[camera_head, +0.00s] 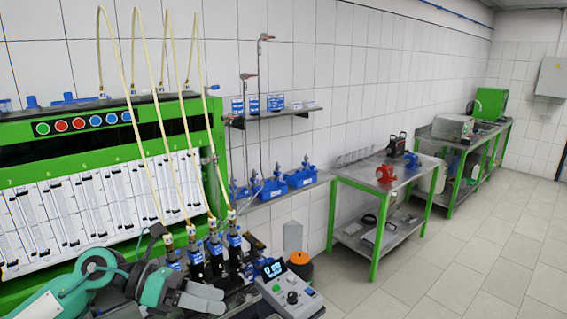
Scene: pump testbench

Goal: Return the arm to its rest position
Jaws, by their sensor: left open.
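My left arm (100,280) comes in from the lower left. Its gripper (218,299) points right, with its grey fingers open and nothing seen between them. It is in front of and below the row of blue and black injectors (215,254), which stand upright with yellowish hoses (171,120) rising from their tops. From this view I cannot tell how far the fingers are from the injectors. My right gripper is not in view.
The green testbench (215,150) with its white gauge panel (95,210) fills the left. A grey control box (290,292) is right of the gripper, with an orange-capped dark jar (300,264) behind it. A green-legged table (355,182) stands farther right. The floor (450,270) at right is clear.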

